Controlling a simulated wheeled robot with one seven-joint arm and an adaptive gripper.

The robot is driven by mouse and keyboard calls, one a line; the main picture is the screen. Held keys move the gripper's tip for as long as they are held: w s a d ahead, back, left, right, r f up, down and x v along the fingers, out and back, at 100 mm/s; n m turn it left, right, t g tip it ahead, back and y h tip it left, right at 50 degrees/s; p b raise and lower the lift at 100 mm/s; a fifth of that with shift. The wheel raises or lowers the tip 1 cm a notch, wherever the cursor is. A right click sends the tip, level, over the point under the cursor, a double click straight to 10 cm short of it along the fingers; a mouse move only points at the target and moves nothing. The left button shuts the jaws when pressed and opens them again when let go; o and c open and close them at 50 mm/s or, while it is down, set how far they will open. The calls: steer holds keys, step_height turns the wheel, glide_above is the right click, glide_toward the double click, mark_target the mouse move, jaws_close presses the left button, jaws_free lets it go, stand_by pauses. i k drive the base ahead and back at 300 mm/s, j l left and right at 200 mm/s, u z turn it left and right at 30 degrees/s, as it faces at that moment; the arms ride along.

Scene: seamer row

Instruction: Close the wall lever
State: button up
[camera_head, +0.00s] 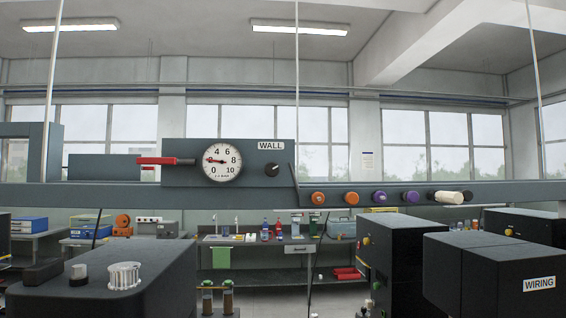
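The wall lever (160,161) has a red handle and sticks out level to the left from a grey panel (285,155) with a sign reading WALL. A round white gauge (222,162) sits just right of the lever's dark pivot, and a black knob (272,170) is further right on the panel. My gripper is not in view, so its state and its place relative to the lever cannot be seen.
A long grey beam (400,188) crosses the view and carries orange and purple knobs and a cream cylinder (453,197). Dark machine boxes stand at lower left (130,280) and right (505,275). A bench (250,242) with bottles is behind.

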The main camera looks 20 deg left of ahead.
mark_target(172, 161)
steer(key=l+u, duration=0.1)
steer(key=u, duration=1.35)
steer(key=l+u, duration=0.25)
steer(key=l, duration=0.3)
steer(key=k, duration=0.05)
